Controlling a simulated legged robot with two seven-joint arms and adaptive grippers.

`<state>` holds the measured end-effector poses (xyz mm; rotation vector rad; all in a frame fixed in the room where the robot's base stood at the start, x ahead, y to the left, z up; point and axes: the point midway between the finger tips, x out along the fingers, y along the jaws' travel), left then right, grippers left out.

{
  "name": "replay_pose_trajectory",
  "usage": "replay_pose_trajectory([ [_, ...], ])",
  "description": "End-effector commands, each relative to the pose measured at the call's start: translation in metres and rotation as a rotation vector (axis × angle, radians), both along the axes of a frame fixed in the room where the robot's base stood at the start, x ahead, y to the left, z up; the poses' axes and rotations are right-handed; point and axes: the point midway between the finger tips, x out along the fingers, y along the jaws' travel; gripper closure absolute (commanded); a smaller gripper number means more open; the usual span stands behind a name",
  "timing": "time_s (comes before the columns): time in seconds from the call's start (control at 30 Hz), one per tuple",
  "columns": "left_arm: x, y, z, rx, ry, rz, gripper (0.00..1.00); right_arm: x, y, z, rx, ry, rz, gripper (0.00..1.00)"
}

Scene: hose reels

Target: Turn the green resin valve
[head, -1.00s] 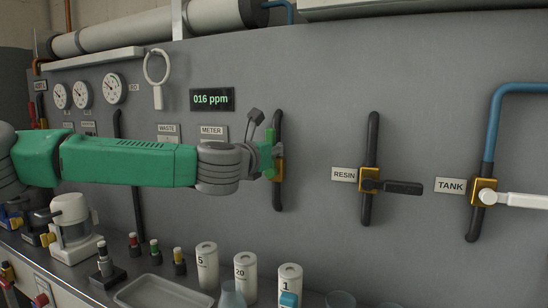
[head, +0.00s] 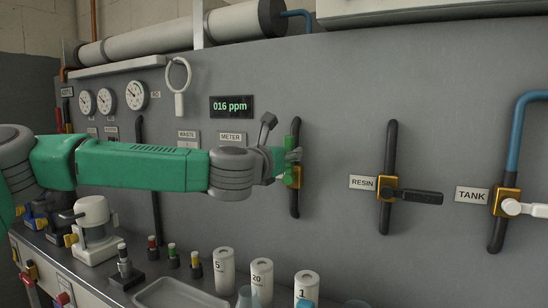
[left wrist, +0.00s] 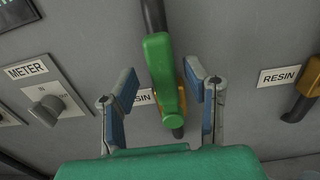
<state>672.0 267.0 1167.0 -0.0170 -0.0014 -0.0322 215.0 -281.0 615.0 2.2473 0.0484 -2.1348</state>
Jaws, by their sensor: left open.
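The green valve handle (left wrist: 162,72) stands nearly upright along a dark pipe in the left wrist view, on a gold valve body (left wrist: 182,92). A label ending in "SIN" beside it is partly covered. My left gripper (left wrist: 163,82) is open, with one finger on each side of the handle. I see gaps between fingers and handle; contact depth is unclear. In the head view the green handle (head: 295,141) is partly hidden by my left gripper (head: 284,163). My right gripper is not in view.
Right of it are another RESIN valve with a black handle (head: 418,197) and a TANK valve with a white handle (head: 520,208), both sideways. A METER knob (left wrist: 46,110) sits left. White canisters (head: 262,279) and a tray (head: 172,294) stand on the bench below.

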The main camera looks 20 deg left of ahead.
Motion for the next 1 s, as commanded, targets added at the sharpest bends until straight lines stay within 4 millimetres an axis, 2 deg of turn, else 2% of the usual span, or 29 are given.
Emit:
replay_pose_trajectory([
  [0.3, -0.068, 0.004, 0.001, -0.002, -0.003, -0.001, 0.59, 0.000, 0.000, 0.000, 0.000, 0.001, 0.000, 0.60],
  [0.5, -0.097, 0.005, 0.001, -0.003, -0.005, 0.000, 0.59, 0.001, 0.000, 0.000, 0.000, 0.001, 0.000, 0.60],
  [0.7, -0.106, 0.005, 0.001, -0.002, -0.004, 0.000, 0.59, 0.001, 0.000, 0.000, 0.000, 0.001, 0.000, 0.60],
  [1.0, -0.106, 0.005, 0.001, -0.002, -0.004, 0.001, 0.59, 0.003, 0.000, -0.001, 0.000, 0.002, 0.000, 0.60],
])
